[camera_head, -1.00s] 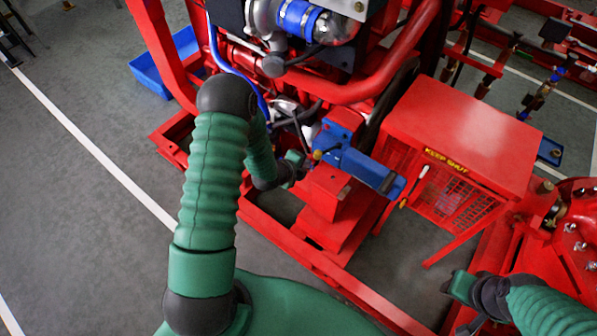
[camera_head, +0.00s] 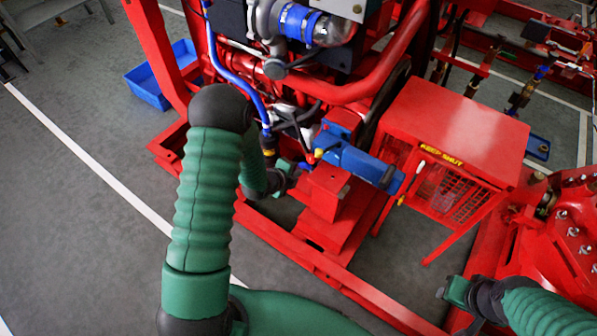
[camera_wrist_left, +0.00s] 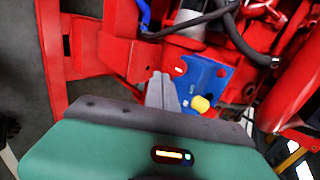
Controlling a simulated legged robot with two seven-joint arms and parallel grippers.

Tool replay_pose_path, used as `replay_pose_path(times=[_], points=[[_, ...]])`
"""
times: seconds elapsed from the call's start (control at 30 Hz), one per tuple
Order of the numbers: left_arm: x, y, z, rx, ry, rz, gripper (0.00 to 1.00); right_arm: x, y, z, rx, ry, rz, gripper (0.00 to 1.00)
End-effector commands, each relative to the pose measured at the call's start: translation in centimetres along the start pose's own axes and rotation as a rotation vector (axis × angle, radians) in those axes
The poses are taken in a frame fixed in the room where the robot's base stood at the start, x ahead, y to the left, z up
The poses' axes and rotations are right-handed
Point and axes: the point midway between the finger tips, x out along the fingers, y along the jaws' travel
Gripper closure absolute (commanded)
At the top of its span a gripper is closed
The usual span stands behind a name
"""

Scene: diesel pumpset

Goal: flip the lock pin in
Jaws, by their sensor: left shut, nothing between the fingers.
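A blue latch unit (camera_head: 360,168) is mounted on a red bracket beside the engine, with a small yellow knob (camera_head: 319,153) at its left end. I cannot tell for sure which part is the lock pin. In the left wrist view a blue plate (camera_wrist_left: 207,78) and the yellow knob (camera_wrist_left: 201,104) show just right of my left gripper's grey fingertips (camera_wrist_left: 163,92). My left gripper (camera_head: 292,170) is shut and empty, just left of the unit in the head view. My right gripper (camera_head: 456,291) is at lower right, away from the unit; its jaw opening is unclear.
A red guard box (camera_head: 453,130) marked KEEP SHUT stands right of the latch. Engine hoses (camera_head: 293,118) and a red pipe (camera_head: 345,90) run close above the left gripper. A blue tray (camera_head: 150,88) lies on the floor at the left. The left floor is open.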

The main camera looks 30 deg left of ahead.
Motion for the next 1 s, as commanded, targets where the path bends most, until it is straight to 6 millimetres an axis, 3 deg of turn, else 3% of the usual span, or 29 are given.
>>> replay_pose_path(times=[0.3, 0.4, 1.0], points=[[-6.0, 0.0, 0.0, 0.0, 0.0, 0.0, 1.0, -0.7, 0.0, -0.2, 0.0, 0.0, 0.0, 0.64], [-7.0, 0.1, 0.0, -0.001, -0.001, 0.001, 1.0, -0.8, 0.0, -0.2, 0.0, 0.0, 0.0, 0.64], [-7.9, -0.3, -0.1, -0.03, -0.005, 0.013, 1.0, -1.1, 0.0, -0.3, 0.0, -0.001, 0.0, 0.64]])
